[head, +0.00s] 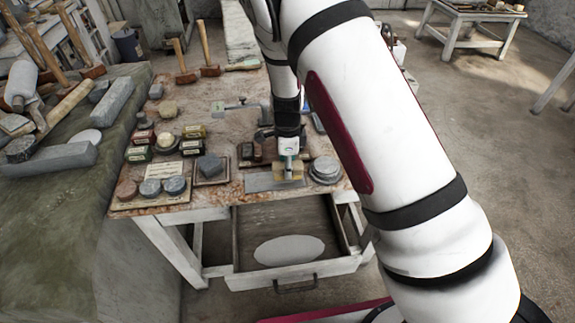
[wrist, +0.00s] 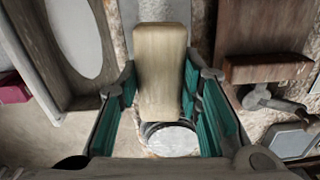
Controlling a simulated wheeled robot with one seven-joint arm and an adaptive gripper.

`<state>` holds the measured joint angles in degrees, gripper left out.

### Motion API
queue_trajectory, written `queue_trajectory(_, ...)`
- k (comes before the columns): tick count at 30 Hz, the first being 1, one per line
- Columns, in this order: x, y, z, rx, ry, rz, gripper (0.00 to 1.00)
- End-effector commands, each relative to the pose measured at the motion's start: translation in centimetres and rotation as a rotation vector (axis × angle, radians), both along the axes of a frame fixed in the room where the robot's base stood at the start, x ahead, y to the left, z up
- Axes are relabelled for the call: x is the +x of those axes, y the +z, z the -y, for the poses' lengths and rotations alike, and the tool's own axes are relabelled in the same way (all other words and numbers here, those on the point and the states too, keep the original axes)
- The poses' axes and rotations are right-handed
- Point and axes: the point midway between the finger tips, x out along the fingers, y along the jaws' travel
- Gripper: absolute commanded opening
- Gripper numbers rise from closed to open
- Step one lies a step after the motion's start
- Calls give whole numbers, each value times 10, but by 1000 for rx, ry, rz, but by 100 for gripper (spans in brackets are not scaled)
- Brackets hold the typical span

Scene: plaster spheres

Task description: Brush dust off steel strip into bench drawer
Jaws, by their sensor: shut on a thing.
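My gripper (head: 289,158) is shut on a brush, whose pale wooden body (wrist: 160,65) sits between the teal finger pads in the wrist view. In the head view the brush (head: 289,172) is at the right part of the grey steel strip (head: 260,184), near the bench's front edge. I cannot tell whether its bristles touch the strip. The bench drawer (head: 243,236) is pulled open below the strip; a pale oval (head: 289,250) lies on its floor. Dust is too small to make out.
Stacked round discs (head: 325,170) stand just right of the brush. A stone-laden block (head: 60,190) stands at far left. Floor is open at right.

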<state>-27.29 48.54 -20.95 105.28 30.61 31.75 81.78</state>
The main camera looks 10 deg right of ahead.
Motion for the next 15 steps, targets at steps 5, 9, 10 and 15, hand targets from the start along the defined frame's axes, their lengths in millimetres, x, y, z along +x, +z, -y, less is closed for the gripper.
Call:
queue_trajectory(5, 0, 0, 0, 0, 0, 0, 10)
queue_trajectory(9, 0, -2, 0, 0, 0, 0, 10)
queue_trajectory(10, 0, -3, 0, 0, 0, 0, 10)
queue_trajectory(15, 0, -6, 0, 0, 0, 0, 10)
